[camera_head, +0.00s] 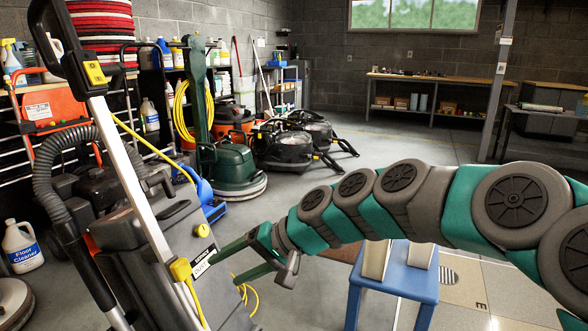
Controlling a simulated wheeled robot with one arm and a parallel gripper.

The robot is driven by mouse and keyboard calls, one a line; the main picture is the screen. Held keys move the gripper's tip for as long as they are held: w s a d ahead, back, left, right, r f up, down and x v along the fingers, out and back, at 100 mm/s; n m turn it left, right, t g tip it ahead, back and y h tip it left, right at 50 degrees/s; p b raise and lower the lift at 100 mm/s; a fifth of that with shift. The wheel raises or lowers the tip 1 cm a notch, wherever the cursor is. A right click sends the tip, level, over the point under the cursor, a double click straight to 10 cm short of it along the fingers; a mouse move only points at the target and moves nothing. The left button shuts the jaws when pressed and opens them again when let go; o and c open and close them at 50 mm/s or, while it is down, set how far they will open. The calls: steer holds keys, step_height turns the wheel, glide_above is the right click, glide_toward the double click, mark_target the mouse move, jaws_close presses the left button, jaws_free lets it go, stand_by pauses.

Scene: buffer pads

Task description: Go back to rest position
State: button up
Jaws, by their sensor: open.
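My green and grey arm reaches in from the right side of the head view, stretched out low toward the left. My gripper (228,266) is at its end, beside the grey floor machine (180,245) in the left foreground. Its two green fingers are apart, and I see nothing held between them. I cannot tell whether the fingers touch the machine. A stack of red buffer pads (100,22), with pale layers between, stands at the top left, well away from my gripper.
A blue stool (405,277) stands below my arm, with cream pieces on it. A green floor machine (230,160) and black machines (285,145) stand behind. A floor cleaner jug (22,245) sits at the left. A workbench (430,84) lines the back wall; the middle floor is clear.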

steer(key=s+d+f+g+h, duration=0.1)
steer(key=s+d+f+h, duration=0.2)
steer(key=s+d, duration=0.6)
steer(key=s+d+f+g+h, duration=0.1)
steer(key=s+d+f+h, duration=0.3)
steer(key=s+d, duration=0.5)
steer(key=s+d+f+g+h+p, duration=0.1)
steer(key=s+d+f+h, duration=0.2)
steer(key=s+d, duration=0.6)
steer(key=shift+s+d+f, duration=0.15)
steer(key=shift+d+f, duration=0.4)
steer(key=shift+f, duration=0.05)
